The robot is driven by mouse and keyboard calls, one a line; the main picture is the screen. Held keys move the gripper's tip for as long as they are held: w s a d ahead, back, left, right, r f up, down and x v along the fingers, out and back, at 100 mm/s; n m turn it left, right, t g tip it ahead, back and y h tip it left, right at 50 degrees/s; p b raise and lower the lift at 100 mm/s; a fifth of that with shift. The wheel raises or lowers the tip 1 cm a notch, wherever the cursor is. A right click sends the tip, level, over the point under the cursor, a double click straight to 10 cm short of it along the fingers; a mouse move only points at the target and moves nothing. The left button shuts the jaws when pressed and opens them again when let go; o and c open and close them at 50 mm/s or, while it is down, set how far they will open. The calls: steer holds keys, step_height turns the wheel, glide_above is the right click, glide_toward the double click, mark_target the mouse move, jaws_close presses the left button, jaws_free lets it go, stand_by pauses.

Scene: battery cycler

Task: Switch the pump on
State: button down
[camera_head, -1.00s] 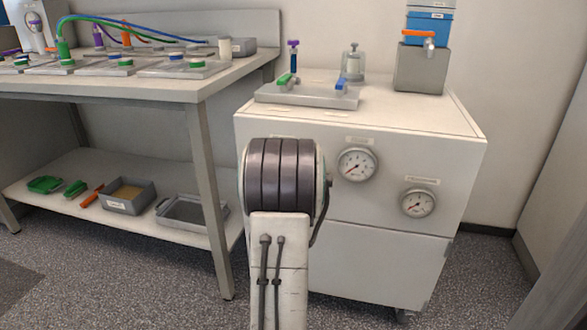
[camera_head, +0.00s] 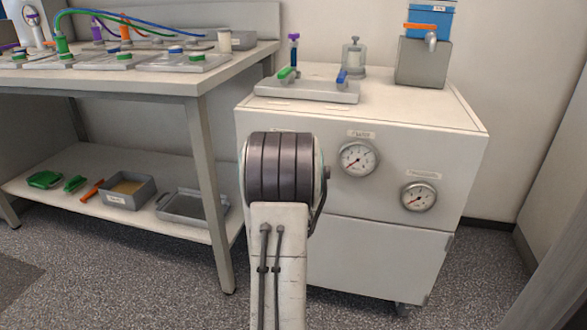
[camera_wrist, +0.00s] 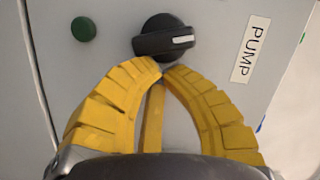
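The pump switch is a black rotary knob (camera_wrist: 164,38) with a white pointer mark, on a light grey panel in the wrist view. The mark lies nearly sideways in that view, toward the PUMP label (camera_wrist: 250,50). In the head view my arm hides the knob and the gripper.
A dark green round button or lamp (camera_wrist: 84,29) sits beside the knob. The white cabinet (camera_head: 380,255) carries two gauges (camera_head: 358,158) on its front. A tray with valves (camera_head: 305,92) and a blue container (camera_head: 428,22) stand on top. A workbench (camera_head: 150,84) is at left.

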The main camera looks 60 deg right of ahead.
steer(key=shift+w+a+f+m+t+h, duration=0.15)
steer(key=shift+f+m, duration=0.3)
steer(key=shift+m, duration=0.3)
steer(key=shift+w+d+f+m+t+h, duration=0.1)
steer(key=shift+w+f+m, duration=0.1)
steer(key=shift+f+m, duration=0.35)
steer(key=shift+w+a+f+m+t+h, duration=0.15)
steer(key=shift+f+m, duration=0.15)
steer(key=shift+m, duration=0.6)
steer(key=shift+d, duration=0.1)
